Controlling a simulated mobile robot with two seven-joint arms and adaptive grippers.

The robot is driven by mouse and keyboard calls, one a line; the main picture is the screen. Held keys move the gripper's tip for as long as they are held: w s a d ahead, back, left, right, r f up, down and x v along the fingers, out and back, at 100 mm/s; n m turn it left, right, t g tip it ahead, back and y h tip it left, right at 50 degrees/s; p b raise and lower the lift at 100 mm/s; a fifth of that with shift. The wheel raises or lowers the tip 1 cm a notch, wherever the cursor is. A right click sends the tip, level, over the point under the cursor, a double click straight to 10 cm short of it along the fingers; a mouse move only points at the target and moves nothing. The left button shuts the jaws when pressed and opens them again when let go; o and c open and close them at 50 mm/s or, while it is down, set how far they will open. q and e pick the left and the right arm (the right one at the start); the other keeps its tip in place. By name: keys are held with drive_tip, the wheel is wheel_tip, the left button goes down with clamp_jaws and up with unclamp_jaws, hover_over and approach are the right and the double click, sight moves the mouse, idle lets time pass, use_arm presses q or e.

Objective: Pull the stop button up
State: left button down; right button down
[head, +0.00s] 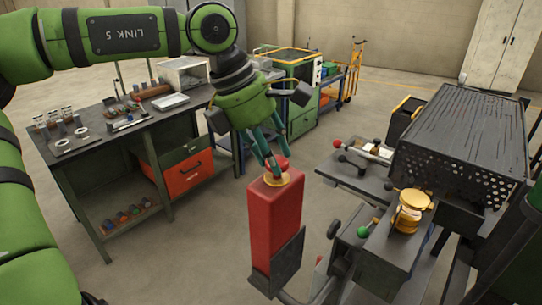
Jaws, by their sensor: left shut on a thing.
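The red stop button (280,164) sits on a yellow collar (277,179) on top of an upright red box (275,220). My left gripper (274,162) points down from above with its fingers at the button, and it is shut on the button. The fingers hide part of the button. My right gripper is not in view.
A dark workbench (100,140) with small parts and a tray stands at the left. Machinery with a perforated dark housing (465,135), a brass-coloured part (411,212) and a red-knobbed lever (337,143) stands close at the right. Open floor (205,240) lies left of the red box.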

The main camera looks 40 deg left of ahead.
use_arm(q)
drive_tip(key=c, duration=0.9)
unclamp_jaws()
drive_tip(key=shift+w+r, duration=0.1)
drive_tip(key=shift+r, duration=0.15)
drive_tip(key=shift+c, duration=0.2)
drive_tip(key=shift+o, duration=0.9)
drive_tip(key=shift+a+r, duration=0.1)
drive_tip(key=shift+r, duration=0.3)
drive_tip(key=v, duration=1.1)
drive_tip(key=shift+s, duration=0.3)
